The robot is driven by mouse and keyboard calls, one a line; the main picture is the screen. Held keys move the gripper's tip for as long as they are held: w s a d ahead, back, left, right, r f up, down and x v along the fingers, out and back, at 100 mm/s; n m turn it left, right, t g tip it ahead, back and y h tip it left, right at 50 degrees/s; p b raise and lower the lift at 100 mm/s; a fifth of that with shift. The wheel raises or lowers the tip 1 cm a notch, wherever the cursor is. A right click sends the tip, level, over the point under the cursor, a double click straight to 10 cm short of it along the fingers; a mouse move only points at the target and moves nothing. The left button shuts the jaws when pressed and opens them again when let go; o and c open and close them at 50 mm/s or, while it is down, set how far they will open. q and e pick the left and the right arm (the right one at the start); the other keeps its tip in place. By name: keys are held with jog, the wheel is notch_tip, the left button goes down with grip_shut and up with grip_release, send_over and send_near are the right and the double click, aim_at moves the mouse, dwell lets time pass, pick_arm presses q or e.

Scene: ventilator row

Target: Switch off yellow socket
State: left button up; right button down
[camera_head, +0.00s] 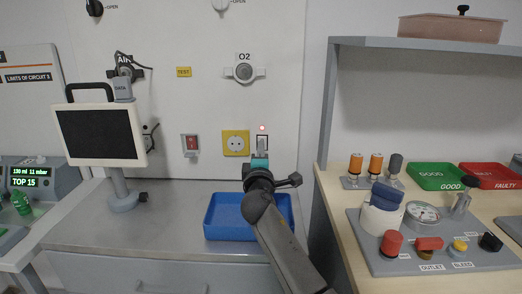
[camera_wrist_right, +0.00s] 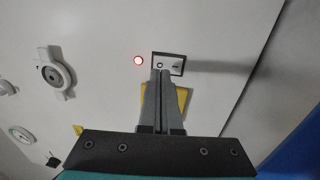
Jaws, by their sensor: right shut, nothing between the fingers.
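The yellow socket (camera_head: 236,143) is on the white wall panel, left of a small switch with a dark frame (camera_head: 262,142). A red light (camera_head: 262,127) glows just above that switch. My right gripper (camera_head: 260,157) is shut and empty, with its tips at the lower part of the switch. In the right wrist view, the right gripper's fingertips (camera_wrist_right: 161,73) reach the edge of the switch (camera_wrist_right: 176,66), beside the lit red light (camera_wrist_right: 138,60). Whether they touch it I cannot tell. The yellow socket (camera_wrist_right: 182,98) is partly hidden behind the fingers. My left gripper is not in view.
A red rocker switch (camera_head: 190,144) is on the wall left of the socket. A blue tray (camera_head: 216,231) lies on the metal counter under my right arm. A monitor (camera_head: 98,135) stands at left. A shelf unit's side (camera_head: 325,110) rises close at right.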

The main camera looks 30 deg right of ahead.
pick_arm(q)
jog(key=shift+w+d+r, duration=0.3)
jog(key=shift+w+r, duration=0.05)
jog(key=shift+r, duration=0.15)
pick_arm(e)
jog(key=shift+x, duration=1)
jog(key=p, duration=0.2)
jog(key=r+p, duration=0.1)
jog(key=shift+w+d+g+p, duration=0.15)
jog(key=shift+d+g+p, duration=0.05)
jog(key=shift+g+p, duration=0.15)
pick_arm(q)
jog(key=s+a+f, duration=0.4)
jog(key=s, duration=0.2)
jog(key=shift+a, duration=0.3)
